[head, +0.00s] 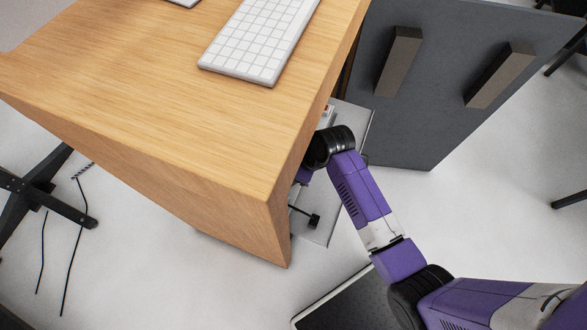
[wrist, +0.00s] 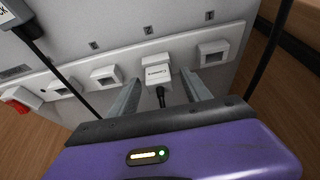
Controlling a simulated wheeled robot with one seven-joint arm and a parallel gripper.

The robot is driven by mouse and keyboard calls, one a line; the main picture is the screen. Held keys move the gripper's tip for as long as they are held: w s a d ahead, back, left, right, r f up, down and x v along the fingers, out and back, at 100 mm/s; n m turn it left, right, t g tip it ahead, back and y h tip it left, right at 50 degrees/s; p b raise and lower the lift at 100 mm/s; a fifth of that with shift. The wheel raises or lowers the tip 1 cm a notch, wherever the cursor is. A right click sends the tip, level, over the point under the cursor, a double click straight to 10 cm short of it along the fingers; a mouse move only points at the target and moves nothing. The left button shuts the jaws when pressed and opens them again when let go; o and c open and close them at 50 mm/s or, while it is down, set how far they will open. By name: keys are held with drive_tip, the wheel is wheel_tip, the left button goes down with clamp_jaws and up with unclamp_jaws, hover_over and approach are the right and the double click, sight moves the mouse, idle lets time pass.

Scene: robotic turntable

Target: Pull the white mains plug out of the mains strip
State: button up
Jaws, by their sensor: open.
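In the wrist view the white mains plug (wrist: 157,74) sits in the white mains strip (wrist: 132,61), with dark lettering on its face and a black cable leaving it toward my gripper. My gripper (wrist: 159,78) is open, one finger on each side of the plug. I cannot tell whether either finger touches it. In the head view my arm reaches down beside the desk, and the desk hides the gripper fingers and the plug.
The strip has several other sockets (wrist: 213,52) and a red switch (wrist: 18,96). Another dark cable crosses at right. The wooden desk (head: 190,90) and a grey panel (head: 450,70) flank my arm.

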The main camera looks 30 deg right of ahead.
drive_tip(key=shift+c, duration=0.3)
clamp_jaws()
drive_tip(key=shift+r+p, duration=2.25)
drive_tip(key=shift+p, duration=0.05)
